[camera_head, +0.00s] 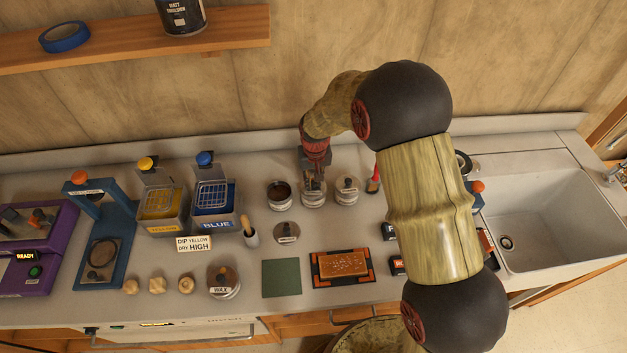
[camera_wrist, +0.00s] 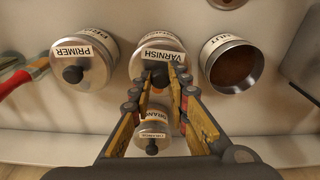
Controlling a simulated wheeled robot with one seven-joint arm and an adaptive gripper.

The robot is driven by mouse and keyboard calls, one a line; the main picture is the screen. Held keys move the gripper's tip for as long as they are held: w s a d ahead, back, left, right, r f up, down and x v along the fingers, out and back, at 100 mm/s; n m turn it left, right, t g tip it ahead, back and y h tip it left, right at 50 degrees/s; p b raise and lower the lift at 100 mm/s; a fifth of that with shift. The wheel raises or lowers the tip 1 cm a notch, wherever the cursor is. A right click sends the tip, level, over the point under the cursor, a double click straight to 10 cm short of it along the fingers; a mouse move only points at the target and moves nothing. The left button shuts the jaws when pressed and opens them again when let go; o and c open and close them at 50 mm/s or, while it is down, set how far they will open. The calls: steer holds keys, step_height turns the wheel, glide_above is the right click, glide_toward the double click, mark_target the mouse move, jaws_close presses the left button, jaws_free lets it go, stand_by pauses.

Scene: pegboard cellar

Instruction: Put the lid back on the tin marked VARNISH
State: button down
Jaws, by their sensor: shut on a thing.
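My gripper (camera_head: 316,186) is shut on the black knob (camera_wrist: 159,75) of a metal lid in the wrist view. The lid is at the tin marked VARNISH (camera_wrist: 158,44), and my fingers partly cover it. It appears to lie on the tin's mouth, but I cannot tell whether it is fully seated. In the head view the VARNISH tin (camera_head: 313,201) is under my gripper, in the back row. Another lid with a small label (camera_head: 287,232) lies flat on the counter in front; its writing is too small to read.
An open tin with brown contents (camera_head: 279,195) stands left of VARNISH. The lidded PRIMER tin (camera_head: 347,191) stands close on the right. A smaller lidded tin (camera_wrist: 152,118) shows between my fingers. A red-handled brush (camera_head: 374,180) is beyond PRIMER. The green mat (camera_head: 281,278) is bare.

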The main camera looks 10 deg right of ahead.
steer(key=c, duration=1.6)
jaws_free()
steer(key=shift+c, duration=0.2)
steer(key=shift+o, duration=0.3)
steer(key=o, duration=0.4)
steer(key=shift+c, duration=0.2)
steer(key=shift+o, duration=0.3)
steer(key=shift+r, duration=0.1)
steer(key=shift+r+p, duration=2)
steer(key=shift+r, duration=1.4)
jaws_close()
